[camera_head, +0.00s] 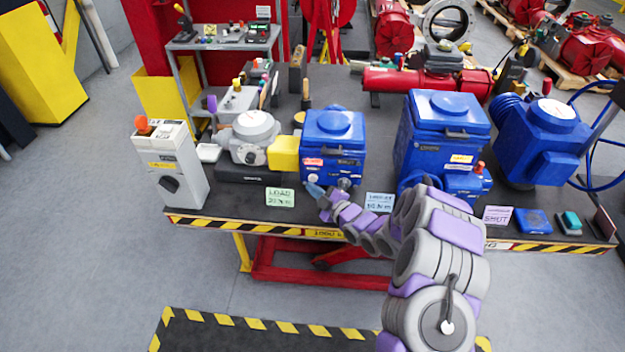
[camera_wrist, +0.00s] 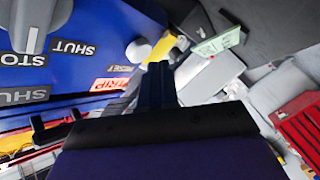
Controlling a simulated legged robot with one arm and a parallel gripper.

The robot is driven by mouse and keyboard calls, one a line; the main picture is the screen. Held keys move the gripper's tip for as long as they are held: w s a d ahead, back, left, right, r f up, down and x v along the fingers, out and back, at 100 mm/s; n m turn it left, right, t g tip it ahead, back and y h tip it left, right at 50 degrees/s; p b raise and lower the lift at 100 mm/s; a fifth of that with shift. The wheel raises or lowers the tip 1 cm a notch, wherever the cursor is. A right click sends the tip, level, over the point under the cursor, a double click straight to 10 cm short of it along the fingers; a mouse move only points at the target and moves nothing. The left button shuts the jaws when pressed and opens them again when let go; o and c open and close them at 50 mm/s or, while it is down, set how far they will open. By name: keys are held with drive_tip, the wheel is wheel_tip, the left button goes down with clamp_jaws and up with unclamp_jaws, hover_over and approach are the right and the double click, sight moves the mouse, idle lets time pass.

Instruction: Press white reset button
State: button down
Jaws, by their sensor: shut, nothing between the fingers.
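A blue actuator box (camera_head: 333,128) stands on the bench with a red label and a small white button (camera_head: 313,179) low on its front left. In the wrist view the blue panel (camera_wrist: 85,40) appears upside down, with a red TRIP label (camera_wrist: 109,83) and a pale round button (camera_wrist: 138,50) beside a small white label. My gripper (camera_head: 314,190) is shut and empty, its tip just below and in front of the white button. In the wrist view the dark fingers (camera_wrist: 157,82) sit together near the panel's edge. Whether they touch the button, I cannot tell.
A grey selector knob (camera_wrist: 36,22) with STOP and SHUT labels is on the same panel. A yellow block and grey gearbox (camera_head: 253,135) adjoin on the left. A green LOAD card (camera_head: 280,197) and a larger blue actuator (camera_head: 440,135) stand nearby.

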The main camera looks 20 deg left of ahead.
drive_tip(key=shift+w+a+r, duration=0.1)
drive_tip(key=shift+w, duration=0.75)
idle(1.4)
drive_tip(key=shift+s, duration=0.85)
drive_tip(key=s, duration=0.1)
drive_tip(key=s+d, duration=0.1)
drive_tip(key=s, duration=0.1)
drive_tip(key=s+b, duration=0.1)
drive_tip(key=s, duration=0.1)
drive_tip(key=shift+d, duration=0.25)
drive_tip(key=shift+w, duration=0.1)
idle(0.8)
